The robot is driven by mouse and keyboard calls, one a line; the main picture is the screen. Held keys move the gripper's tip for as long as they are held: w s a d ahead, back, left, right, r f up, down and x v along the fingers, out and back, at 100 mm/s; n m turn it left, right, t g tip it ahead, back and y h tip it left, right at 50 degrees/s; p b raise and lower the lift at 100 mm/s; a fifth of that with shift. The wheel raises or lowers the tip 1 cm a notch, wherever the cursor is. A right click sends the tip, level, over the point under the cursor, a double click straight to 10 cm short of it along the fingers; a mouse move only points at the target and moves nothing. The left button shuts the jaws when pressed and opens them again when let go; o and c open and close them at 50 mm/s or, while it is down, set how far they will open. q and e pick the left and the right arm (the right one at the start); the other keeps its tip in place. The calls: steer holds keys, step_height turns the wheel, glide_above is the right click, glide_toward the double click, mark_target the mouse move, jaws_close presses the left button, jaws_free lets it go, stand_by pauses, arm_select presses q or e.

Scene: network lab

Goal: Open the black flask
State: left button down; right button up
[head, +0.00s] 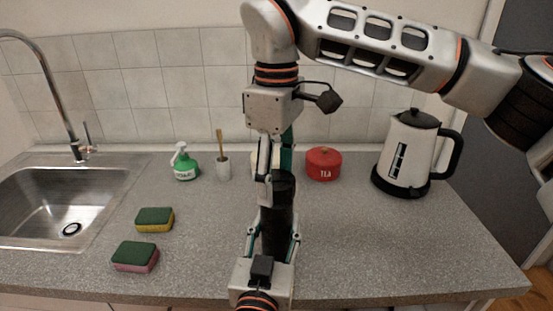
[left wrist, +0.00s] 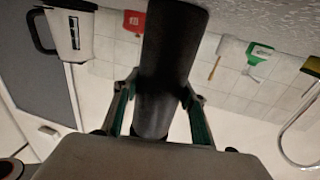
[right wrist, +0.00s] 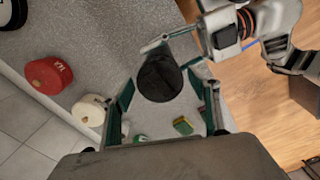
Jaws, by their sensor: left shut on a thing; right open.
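The black flask (head: 277,217) stands upright on the grey counter, near the middle of the head view. My left gripper (head: 277,238) is shut around its body from the front; the left wrist view shows the dark cylinder (left wrist: 168,70) between the two fingers. My right gripper (head: 274,175) hangs above, pointing down, with its fingers open on either side of the flask's top. In the right wrist view the round black cap (right wrist: 159,78) sits between the spread fingers, with gaps visible beside it. The right gripper partly hides the cap in the head view.
A red tea tin (head: 323,165) and a white kettle (head: 407,155) stand right of the flask. A green soap bottle (head: 186,165), a brush cup (head: 223,167) and two sponges (head: 154,220) are on the left, beside the sink (head: 45,205). A cream pot (right wrist: 90,110) stands behind. The right front counter is clear.

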steer(key=shift+f, duration=0.3)
